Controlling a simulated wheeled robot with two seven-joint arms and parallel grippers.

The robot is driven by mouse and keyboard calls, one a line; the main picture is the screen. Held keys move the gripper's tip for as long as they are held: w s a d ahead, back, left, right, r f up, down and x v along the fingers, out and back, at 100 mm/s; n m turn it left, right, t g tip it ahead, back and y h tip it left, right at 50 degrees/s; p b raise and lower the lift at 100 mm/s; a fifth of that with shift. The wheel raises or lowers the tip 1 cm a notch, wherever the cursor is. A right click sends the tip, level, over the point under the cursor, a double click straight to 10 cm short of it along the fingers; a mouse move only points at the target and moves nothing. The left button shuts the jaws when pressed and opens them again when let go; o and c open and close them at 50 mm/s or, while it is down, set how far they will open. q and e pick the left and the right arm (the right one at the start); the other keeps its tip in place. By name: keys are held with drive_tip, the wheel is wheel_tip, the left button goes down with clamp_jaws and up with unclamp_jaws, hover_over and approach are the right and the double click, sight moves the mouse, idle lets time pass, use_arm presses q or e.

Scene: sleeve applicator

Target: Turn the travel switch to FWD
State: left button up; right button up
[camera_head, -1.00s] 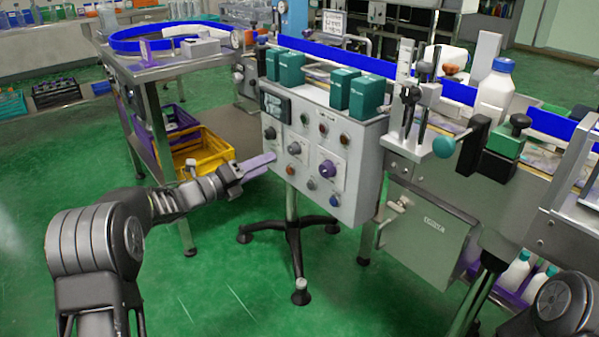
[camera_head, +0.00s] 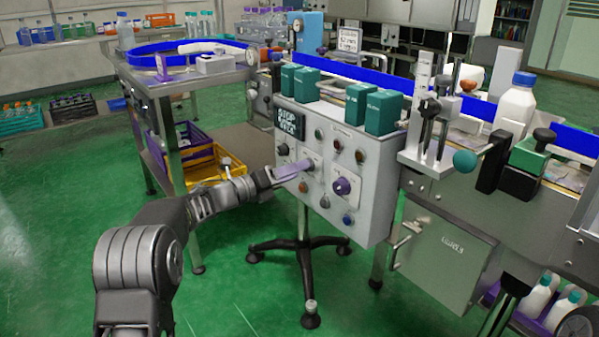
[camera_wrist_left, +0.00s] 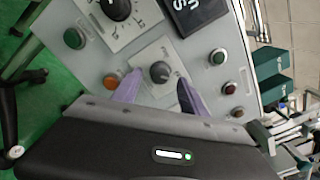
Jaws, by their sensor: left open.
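The grey control panel (camera_head: 375,225) stands on a black-footed stand and carries knobs, buttons and a small dark display (camera_head: 290,121). My left gripper (camera_head: 303,168) is at the panel's front, its purple fingers pointing at the middle knob. In the left wrist view, a dark grey knob (camera_wrist_left: 160,72) on a pale plate lies between the two open fingertips (camera_wrist_left: 160,79). Clear gaps show on both sides, and I cannot tell how far the fingertips are from the panel. The labels are too small to read, so I cannot confirm this is the travel switch. My right gripper is out of view.
A larger black dial (camera_wrist_left: 117,10) and an orange button (camera_wrist_left: 111,81) lie close to the fingers. A purple knob (camera_head: 341,186) is right of the gripper. Green boxes (camera_head: 383,112) stand on the panel's top. A steel table (camera_head: 180,75) stands behind on the left.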

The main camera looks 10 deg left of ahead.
use_arm(q)
drive_tip(key=shift+x, duration=1.05)
drive_tip(key=shift+c, duration=0.3)
clamp_jaws()
